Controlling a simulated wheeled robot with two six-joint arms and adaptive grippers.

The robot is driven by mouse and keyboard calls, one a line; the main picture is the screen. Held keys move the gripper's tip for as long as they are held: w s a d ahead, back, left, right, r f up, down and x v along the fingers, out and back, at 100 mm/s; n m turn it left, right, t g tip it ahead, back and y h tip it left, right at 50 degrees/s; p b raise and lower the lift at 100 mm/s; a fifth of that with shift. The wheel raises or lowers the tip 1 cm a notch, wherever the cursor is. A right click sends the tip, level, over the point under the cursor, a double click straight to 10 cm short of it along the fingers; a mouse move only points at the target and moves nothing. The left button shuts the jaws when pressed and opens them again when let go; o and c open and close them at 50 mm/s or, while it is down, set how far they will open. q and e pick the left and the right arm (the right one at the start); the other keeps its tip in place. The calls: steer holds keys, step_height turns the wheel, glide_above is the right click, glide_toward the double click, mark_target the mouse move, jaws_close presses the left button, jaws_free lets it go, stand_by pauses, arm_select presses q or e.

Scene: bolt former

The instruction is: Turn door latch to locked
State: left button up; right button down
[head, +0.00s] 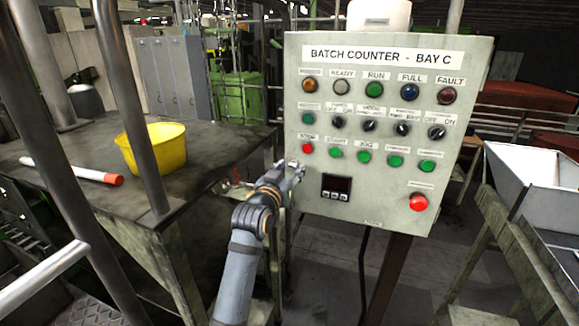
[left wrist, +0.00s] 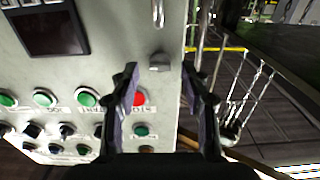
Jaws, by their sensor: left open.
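The control panel box (head: 372,238) reads "Batch Counter - Bay C" and faces me. My left gripper (head: 296,170) is at the box's lower left edge, below the red button in the bottom button row. In the left wrist view the panel is upside down. A small grey block, likely the door latch (left wrist: 159,62), sits near the panel's side edge. My left gripper (left wrist: 160,78) is open, with one finger on each side of the line to that block, and nothing is between the fingers. I cannot tell whether they touch it. In the head view my gripper hides the latch.
A red button (left wrist: 139,98) and green buttons (left wrist: 88,97) lie close to the fingers. A bright metal piece (left wrist: 158,12) is on the panel beyond the latch. A yellow bucket (head: 152,148) stands on the dark table (head: 90,205) at left. A red mushroom button (head: 418,202) is lower right.

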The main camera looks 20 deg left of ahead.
arm_select(q)
steer(key=shift+c, duration=0.4)
arm_select(e)
steer(key=shift+s, duration=0.25)
arm_select(q)
jaws_close()
arm_select(e)
steer(key=shift+r, duration=0.1)
arm_select(q)
steer(key=n+p, duration=0.1)
steer(key=n, duration=0.3)
steer(key=shift+p, duration=0.3)
steer(key=n+p, duration=0.1)
steer(key=n, duration=0.4)
steer(key=shift+a+p, duration=0.1)
steer(key=shift+p, duration=0.25)
steer(key=n, duration=0.4)
steer(key=shift+f, duration=0.1)
steer(key=n, duration=0.4)
steer(key=shift+n, duration=0.4)
arm_select(e)
step_height(320, 180, up, 3)
steer(key=shift+r, duration=0.15)
arm_select(q)
steer(key=shift+f, duration=0.1)
